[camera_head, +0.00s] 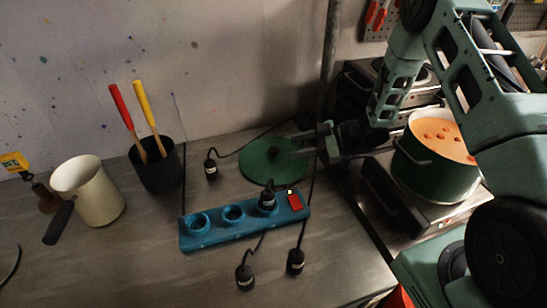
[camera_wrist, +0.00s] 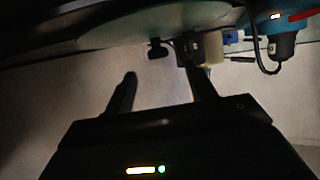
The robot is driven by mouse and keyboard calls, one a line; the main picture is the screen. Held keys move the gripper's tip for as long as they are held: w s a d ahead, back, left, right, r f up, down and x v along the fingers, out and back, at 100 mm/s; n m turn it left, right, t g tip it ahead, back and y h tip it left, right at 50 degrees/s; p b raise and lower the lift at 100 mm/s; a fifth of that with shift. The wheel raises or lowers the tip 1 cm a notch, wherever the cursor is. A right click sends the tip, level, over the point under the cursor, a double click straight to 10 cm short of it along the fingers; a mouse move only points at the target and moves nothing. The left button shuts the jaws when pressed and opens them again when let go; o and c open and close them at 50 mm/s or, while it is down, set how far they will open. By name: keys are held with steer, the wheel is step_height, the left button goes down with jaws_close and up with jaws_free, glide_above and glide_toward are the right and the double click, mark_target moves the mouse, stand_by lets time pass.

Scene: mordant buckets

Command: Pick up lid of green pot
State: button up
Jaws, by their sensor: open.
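The green lid (camera_head: 258,168) lies flat on the grey counter, with a small dark knob at its middle. The green pot (camera_head: 432,182) stands at right, uncovered and full of orange food with darker bits. My gripper (camera_head: 298,145) is open and empty at the lid's right side in the head view, its fingers pointing left over the lid's edge. I cannot tell its height above the lid. In the wrist view, the fingers (camera_wrist: 163,76) are spread, and a pale disc (camera_wrist: 160,20), probably the lid, shows beyond them. Small dark and pale parts show near the right finger.
A blue power strip (camera_head: 218,238) lies in front of the lid, with a plug in it. Loose black plugs (camera_head: 244,277) and cords lie around it. A black holder (camera_head: 158,172) with red and yellow handled tools and a cream pot (camera_head: 95,190) stand at left.

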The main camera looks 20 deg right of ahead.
mark_target(275, 148)
steer(key=x, duration=0.1)
steer(key=p+x, duration=0.1)
steer(key=x, duration=0.1)
steer(key=p+x, duration=0.1)
steer(key=shift+w+a+r, duration=0.2)
steer(key=shift+w+a, duration=0.05)
steer(key=shift+w+a+f+p, duration=0.25)
steer(key=shift+a+f+p, duration=0.05)
steer(key=shift+a, duration=0.15)
jaws_close()
